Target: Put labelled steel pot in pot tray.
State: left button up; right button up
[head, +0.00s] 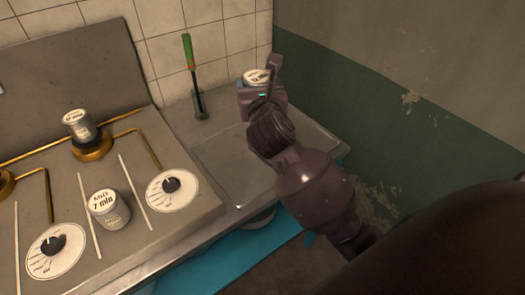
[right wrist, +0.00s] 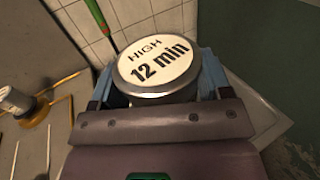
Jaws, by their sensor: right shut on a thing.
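My right gripper (head: 262,92) is shut on a steel pot (head: 257,77) with a white lid label, over the back right corner of the counter. In the right wrist view the pot (right wrist: 156,70) reads "HIGH 12 min" and sits upright between the fingers (right wrist: 156,85). The gripper hides the pot's lower part, so I cannot tell whether it touches a surface below. A shallow grey metal tray or basin (head: 222,165) lies right of the stove; I cannot tell whether it is the pot tray. My left gripper is out of view.
One labelled pot (head: 80,126) stands by the back brass burner (head: 93,149). Another, reading "MID 7 min" (head: 109,212), stands between two dials on the stove. A green-handled tool (head: 190,65) stands in a glass (head: 200,104) near the tiled wall. A green-grey wall (head: 350,95) bounds the right.

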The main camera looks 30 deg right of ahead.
jog(key=w+d+f+m+g+h+b, duration=0.2)
jog(key=w+d+h+b, duration=0.1)
jog(key=d, duration=0.1)
notch_tip(320, 180, down, 19)
jog(key=b, duration=0.6)
jog(key=shift+s+a+b, duration=0.1)
jog(key=shift+a+b, duration=0.05)
jog(key=shift+b, duration=0.25)
jog(key=shift+f, duration=0.3)
jog(key=shift+r, duration=0.15)
jog(key=shift+f, duration=0.25)
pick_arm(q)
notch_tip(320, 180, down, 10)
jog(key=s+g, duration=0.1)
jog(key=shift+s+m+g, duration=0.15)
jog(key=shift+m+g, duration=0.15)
pick_arm(e)
jog(key=o, duration=1)
jog(key=shift+o, duration=0.2)
